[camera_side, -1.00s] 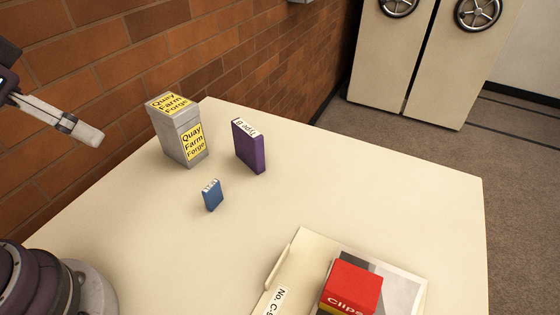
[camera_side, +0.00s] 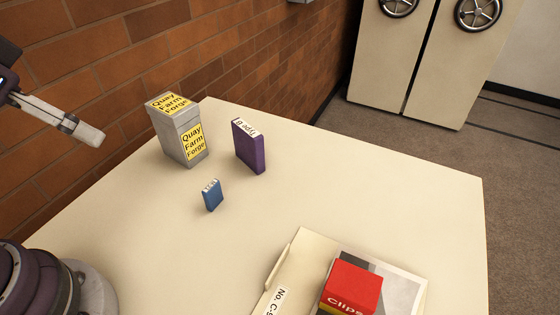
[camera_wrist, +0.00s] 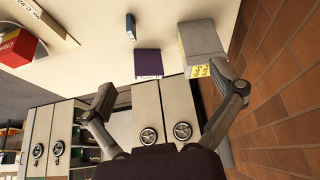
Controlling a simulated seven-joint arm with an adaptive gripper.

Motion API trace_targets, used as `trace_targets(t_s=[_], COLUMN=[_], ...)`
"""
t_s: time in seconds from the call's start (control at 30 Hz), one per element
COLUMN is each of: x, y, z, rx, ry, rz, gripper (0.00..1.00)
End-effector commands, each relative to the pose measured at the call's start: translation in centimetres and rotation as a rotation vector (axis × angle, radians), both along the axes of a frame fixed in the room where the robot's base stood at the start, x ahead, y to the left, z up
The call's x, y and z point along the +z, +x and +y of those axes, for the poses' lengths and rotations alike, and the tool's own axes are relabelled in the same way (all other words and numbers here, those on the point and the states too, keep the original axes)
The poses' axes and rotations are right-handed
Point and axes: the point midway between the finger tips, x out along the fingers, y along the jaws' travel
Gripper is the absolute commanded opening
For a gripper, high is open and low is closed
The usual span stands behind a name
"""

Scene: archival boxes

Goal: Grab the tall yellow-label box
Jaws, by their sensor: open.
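The tall grey box with yellow "Quay Farm Forge" labels (camera_side: 181,130) stands upright at the table's back left, near the brick wall. It also shows in the wrist view (camera_wrist: 201,45), at the top right. My gripper (camera_side: 88,131) is at the left of the side view, in the air and apart from the box. In the wrist view my gripper (camera_wrist: 165,95) has its two fingers spread wide with nothing between them. The yellow-label box lies beyond the right finger, which overlaps its label end in the picture.
A purple box (camera_side: 249,147) stands right of the yellow-label box. A small blue box (camera_side: 212,195) stands in front of them. A red "Clips" box (camera_side: 351,288) sits on a folder (camera_side: 303,252) at the front. The brick wall (camera_side: 240,50) runs close behind. The table's right side is clear.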

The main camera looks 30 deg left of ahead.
Motion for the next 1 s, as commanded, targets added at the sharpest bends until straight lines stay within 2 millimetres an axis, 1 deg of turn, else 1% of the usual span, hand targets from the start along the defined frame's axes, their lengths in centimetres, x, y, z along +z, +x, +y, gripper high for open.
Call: trace_targets(t_s=[0.07, 0.17, 0.23, 0.3, 0.37, 0.4, 0.5, 0.6, 0.7, 0.77, 0.87, 1.0], x=[0.3, 1.2, 1.9, 2.0, 1.8, 1.4, 0.0, -1.6, -2.8, -3.3, -4.1, -6.7], y=[0.4, 2.2, 4.5, 7.0, 9.1, 10.5, 13.7, 16.1, 17.5, 18.0, 18.3, 18.4], z=[0.1, 0.6, 1.5, 2.5, 3.3, 3.9, 4.8, 5.1, 4.9, 4.8, 4.9, 6.0], rx=[0.022, 0.153, 0.319, 0.51, 0.676, 0.785, 1.043, 1.241, 1.362, 1.402, 1.433, 1.438], ry=[-0.014, -0.079, -0.137, -0.174, -0.189, -0.187, -0.159, -0.117, -0.085, -0.075, -0.067, -0.066], rz=[0.008, 0.061, 0.118, 0.17, 0.2, 0.214, 0.212, 0.17, 0.121, 0.099, 0.083, 0.084], gripper=[0.92, 0.92, 0.92, 0.92, 0.92, 0.92, 0.92, 0.92, 0.92, 0.92, 0.92, 0.92])
